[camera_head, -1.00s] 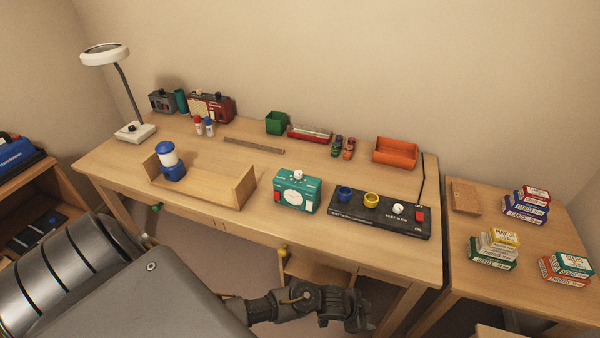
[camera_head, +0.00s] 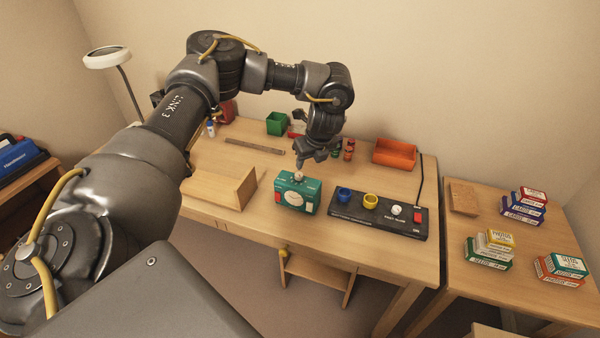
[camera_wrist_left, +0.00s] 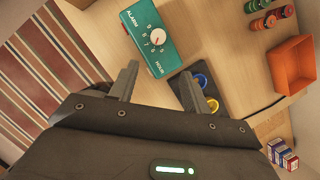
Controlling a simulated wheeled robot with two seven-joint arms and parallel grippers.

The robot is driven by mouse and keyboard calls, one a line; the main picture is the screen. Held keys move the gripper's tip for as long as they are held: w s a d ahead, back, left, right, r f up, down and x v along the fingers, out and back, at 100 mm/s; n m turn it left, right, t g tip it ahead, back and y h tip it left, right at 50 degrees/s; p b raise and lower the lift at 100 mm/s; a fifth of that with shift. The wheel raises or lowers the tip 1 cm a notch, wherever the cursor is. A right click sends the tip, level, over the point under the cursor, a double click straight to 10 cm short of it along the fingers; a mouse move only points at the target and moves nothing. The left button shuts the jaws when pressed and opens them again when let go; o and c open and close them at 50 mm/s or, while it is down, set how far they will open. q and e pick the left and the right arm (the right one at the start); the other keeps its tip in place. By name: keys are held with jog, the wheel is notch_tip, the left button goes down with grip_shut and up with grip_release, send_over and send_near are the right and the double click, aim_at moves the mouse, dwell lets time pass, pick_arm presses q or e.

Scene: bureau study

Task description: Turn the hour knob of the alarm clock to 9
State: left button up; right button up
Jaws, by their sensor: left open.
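The alarm clock (camera_head: 283,202) is a teal box with a white round face, standing on the desk. A pale knob (camera_head: 298,177) sits on its top. In the left wrist view the clock (camera_wrist_left: 139,20) shows its top with the words ALARM and HOUR, and the white hour knob (camera_wrist_left: 157,38) has small numbers around it. I cannot read the number it points to. My left gripper (camera_head: 309,161) is just above the clock's top, pointing down. Its two fingers (camera_wrist_left: 157,88) are apart and empty, with the knob beyond their tips. My right gripper is not in view.
A black panel (camera_head: 350,212) with blue and yellow cups stands close to the right of the clock. A green box (camera_head: 277,123) and orange tray (camera_head: 394,153) are behind. My left arm hides the desk's left part.

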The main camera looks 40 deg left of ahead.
aim_at(299, 174)
pick_arm(q)
jog(key=x, duration=0.3)
jog(key=a+p+x, duration=0.1)
jog(key=x, duration=0.6)
jog(key=shift+a+p, duration=0.3)
jog(key=shift+p, duration=0.1)
jog(key=c, duration=1)
